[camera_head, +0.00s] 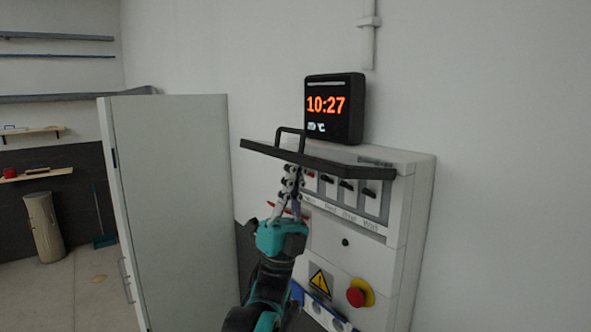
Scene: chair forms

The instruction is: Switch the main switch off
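The grey-white electrical panel (355,258) is on the wall at the centre right. Its dark-edged cover (335,164) with a black handle (290,134) is raised and sticks out over a row of switches. Several black switches (346,185) show in the row; a small red part (310,174) shows at its left end, partly hidden. I cannot tell which is the main switch. My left gripper (292,180) is under the cover, in front of the row's left end. Its fingers look close together, but their gap and any contact are unclear. My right gripper is out of view.
A black clock (334,108) reading 10:27 is above the panel. A red emergency button (357,293) and a yellow warning sign (320,281) are low on the panel. A tall pale cabinet (175,210) stands at the left. The wall at right is bare.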

